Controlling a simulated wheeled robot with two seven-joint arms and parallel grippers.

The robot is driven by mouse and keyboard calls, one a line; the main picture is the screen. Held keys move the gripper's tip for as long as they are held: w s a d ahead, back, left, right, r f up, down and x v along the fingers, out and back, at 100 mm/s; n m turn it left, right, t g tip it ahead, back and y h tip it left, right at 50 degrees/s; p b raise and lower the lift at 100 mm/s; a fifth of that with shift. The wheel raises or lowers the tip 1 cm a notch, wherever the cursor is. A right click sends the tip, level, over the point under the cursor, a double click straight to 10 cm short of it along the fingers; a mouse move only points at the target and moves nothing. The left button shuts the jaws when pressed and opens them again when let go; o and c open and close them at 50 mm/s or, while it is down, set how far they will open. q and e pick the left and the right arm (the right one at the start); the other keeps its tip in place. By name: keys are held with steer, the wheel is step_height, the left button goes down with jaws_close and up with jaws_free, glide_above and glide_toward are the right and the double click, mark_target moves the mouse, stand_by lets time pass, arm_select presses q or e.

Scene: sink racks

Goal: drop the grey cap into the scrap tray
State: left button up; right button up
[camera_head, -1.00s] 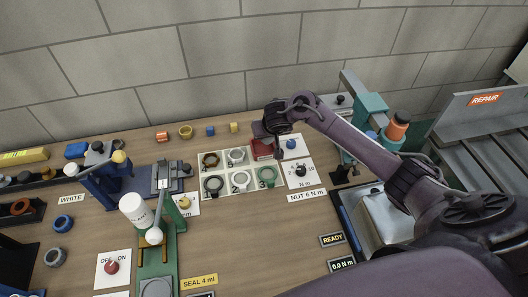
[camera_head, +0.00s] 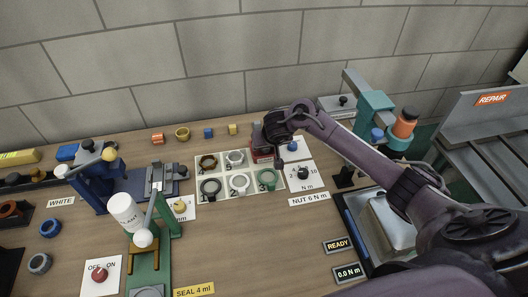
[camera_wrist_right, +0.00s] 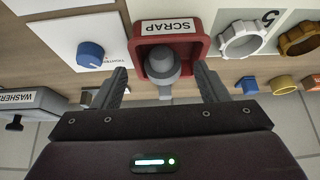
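The scrap tray (camera_wrist_right: 200,45) is a small red box with a white SCRAP label in the right wrist view. Part of its red side shows in the head view (camera_head: 262,152) under my right gripper. The grey cap (camera_wrist_right: 162,64) is a round piece with a narrower stem, seen within the tray's outline. I cannot tell whether it rests on the tray floor. My right gripper (camera_wrist_right: 162,68) is open, its two fingers on either side of the cap with gaps to it. In the head view, my right gripper (camera_head: 264,143) hides most of the tray. My left gripper is out of view.
A white mat (camera_head: 224,174) with several rings lies left of the tray. A blue knob (camera_wrist_right: 90,54) on a white panel is beside the tray. Several small coloured parts stand along the wall. A teal press (camera_head: 376,108) stands at right.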

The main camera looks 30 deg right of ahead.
steer(key=p+v, duration=0.2)
steer(key=v, duration=0.5)
steer(key=shift+s+r, duration=0.2)
steer(key=shift+r, duration=0.15)
